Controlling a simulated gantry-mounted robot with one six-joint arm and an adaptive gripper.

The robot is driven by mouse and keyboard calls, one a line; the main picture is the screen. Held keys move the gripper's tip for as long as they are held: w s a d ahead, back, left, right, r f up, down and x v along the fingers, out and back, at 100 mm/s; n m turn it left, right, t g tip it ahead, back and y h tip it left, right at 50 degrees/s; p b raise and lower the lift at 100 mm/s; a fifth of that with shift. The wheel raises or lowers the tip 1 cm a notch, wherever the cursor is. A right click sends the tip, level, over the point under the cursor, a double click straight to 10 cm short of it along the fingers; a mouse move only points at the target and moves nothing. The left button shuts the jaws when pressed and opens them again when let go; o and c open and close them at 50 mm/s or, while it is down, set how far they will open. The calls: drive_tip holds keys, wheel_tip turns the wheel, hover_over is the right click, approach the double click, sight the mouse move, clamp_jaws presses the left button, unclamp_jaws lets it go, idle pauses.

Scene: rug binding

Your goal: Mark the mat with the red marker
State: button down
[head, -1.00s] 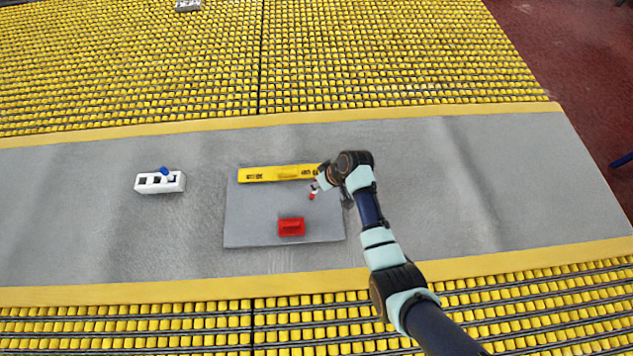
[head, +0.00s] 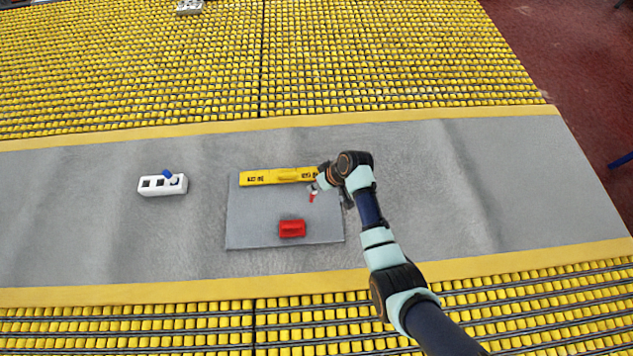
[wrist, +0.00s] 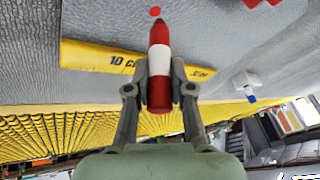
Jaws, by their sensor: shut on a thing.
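A red marker with a white band (wrist: 159,61) is gripped between the fingers of my gripper (wrist: 160,92). In the wrist view its tip points at a small red dot (wrist: 155,11) on the grey surface; I cannot tell whether the tip touches. In the head view the marker (head: 312,196) hangs below my gripper (head: 322,183), over the right part of the grey mat (head: 260,215). A yellow ruler (head: 270,177) lies along the mat's far edge, and shows in the wrist view (wrist: 100,58) behind the marker.
A red block (head: 292,229) sits on the mat's near part. A white holder (head: 155,186) with a blue-capped piece (head: 167,173) stands left of the mat. Yellow roller beds (head: 390,55) lie beyond the grey strip (head: 450,180), whose right side is clear.

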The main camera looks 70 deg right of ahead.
wheel_tip(320, 180, up, 5)
drive_tip(key=p, duration=0.4)
drive_tip(key=shift+r, duration=0.1)
idle(0.7)
